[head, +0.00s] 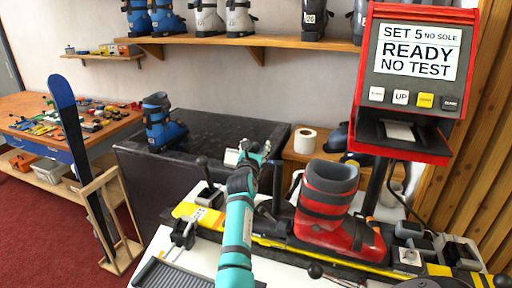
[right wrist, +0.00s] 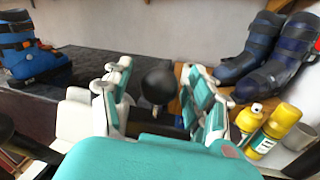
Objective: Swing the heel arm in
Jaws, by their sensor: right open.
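My right gripper (head: 250,153) is raised above the near edge of the dark bench, left of the red and grey ski boot (head: 334,205). The boot stands on the yellow-edged rail of the binding rig. In the right wrist view the gripper (right wrist: 160,100) is open, with a round black knob (right wrist: 159,86) showing between its fingers. I cannot tell whether they touch it. This knob may belong to the heel arm; its stem is mostly hidden. Another black-knobbed lever (head: 202,162) stands at the rig's left end. My left gripper is not in view.
A tester screen (head: 414,62) at right reads "SET 5 NO SOLE, READY, NO TEST". A blue boot (head: 160,122) stands on the dark bench (head: 215,132). Dark boots (right wrist: 262,55) and yellow bottles (right wrist: 252,125) are close to the gripper's right. A ski (head: 80,150) leans at left.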

